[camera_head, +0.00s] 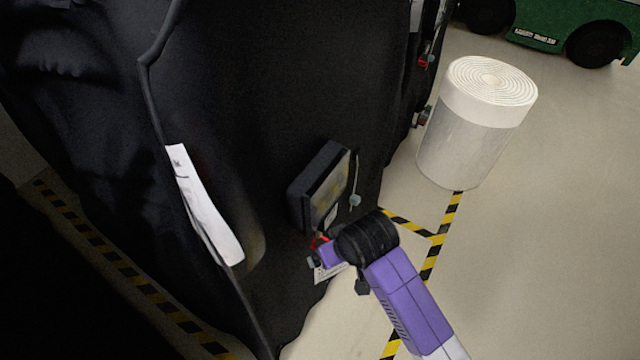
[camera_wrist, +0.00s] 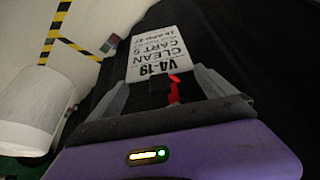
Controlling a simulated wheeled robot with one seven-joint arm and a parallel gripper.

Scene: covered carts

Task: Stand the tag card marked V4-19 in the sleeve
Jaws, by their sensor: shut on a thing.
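The tag card marked V4-19 (camera_wrist: 157,55) is white with black print, including "CLEAN CARTS"; the print is upside down in the wrist view. My gripper (camera_wrist: 160,88) has a finger at each side of the card and is shut on it. A small red part (camera_wrist: 174,89) shows at the card's near edge. In the head view, my gripper (camera_head: 320,256) is low beside the black-covered cart, with a bit of the card (camera_head: 330,272) below it. A dark-framed holder with a clear, yellowish front (camera_head: 326,190) is on the cover just above; I cannot tell whether it is the sleeve.
A black cover (camera_head: 240,100) drapes the cart. A white sheet (camera_head: 205,210) is on its left part. A white roll (camera_head: 475,125) stands at the right on open floor. Yellow-black floor tape (camera_head: 433,255) runs nearby. A green vehicle (camera_head: 570,25) is at the back right.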

